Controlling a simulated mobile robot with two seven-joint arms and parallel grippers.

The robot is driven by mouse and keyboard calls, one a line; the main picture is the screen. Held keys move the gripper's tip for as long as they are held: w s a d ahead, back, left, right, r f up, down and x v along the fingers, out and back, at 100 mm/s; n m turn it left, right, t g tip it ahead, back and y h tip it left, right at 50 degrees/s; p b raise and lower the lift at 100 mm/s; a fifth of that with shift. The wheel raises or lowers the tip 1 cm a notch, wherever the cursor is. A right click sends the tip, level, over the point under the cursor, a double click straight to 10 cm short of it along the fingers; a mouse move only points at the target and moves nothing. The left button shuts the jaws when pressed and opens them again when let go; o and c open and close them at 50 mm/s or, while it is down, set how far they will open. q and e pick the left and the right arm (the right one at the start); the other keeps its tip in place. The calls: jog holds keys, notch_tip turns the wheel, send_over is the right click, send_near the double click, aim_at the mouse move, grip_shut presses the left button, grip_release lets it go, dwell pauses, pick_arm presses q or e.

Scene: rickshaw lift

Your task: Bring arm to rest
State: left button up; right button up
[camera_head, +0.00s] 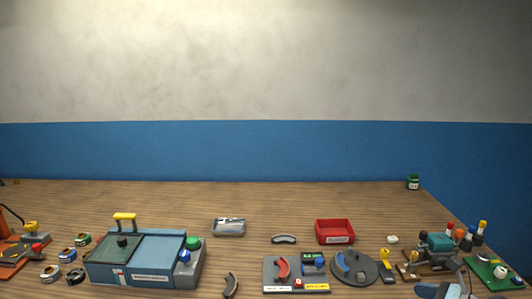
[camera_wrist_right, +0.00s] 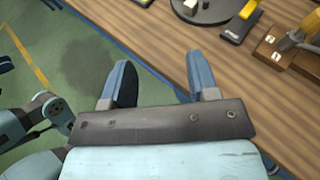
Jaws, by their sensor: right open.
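My right gripper (camera_wrist_right: 162,72) is open and empty in the right wrist view. Its two blue-grey fingers stand apart at the front edge of the wooden table (camera_wrist_right: 228,72), with green floor to the left. Pale blue-grey parts of my right arm show at the bottom right of the head view, at the table's front. My left gripper is in neither view.
A blue machine (camera_head: 150,258) with a yellow handle stands at left. A red bin (camera_head: 335,232), a grey tray (camera_head: 229,227) and a round grey turntable (camera_head: 354,268) stand near the middle. A green mat (camera_head: 490,272) lies at right. The table's back is mostly clear.

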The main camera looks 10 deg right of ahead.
jog(key=s+a+f+n+h, duration=0.1)
jog(key=s+a+f+n, duration=0.45)
jog(key=a+n, duration=0.5)
jog(key=s+a+f+n+g+h, duration=0.1)
jog(key=s+a+f+n, duration=0.3)
jog(key=a+f+n, duration=0.45)
jog(key=s+a+f+n+h, duration=0.2)
jog(key=s+a+f+n, duration=0.3)
jog(key=a+n, duration=0.65)
pick_arm(q)
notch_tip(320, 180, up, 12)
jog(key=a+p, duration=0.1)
jog(key=p, duration=1.2)
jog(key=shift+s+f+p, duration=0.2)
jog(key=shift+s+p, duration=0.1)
jog(key=shift+p, duration=0.05)
pick_arm(e)
notch_tip(320, 180, up, 12)
jog(key=d+n, duration=0.2)
jog(key=shift+s+d+f, duration=0.15)
jog(key=shift+s+d, duration=0.1)
jog(key=shift+d, duration=0.05)
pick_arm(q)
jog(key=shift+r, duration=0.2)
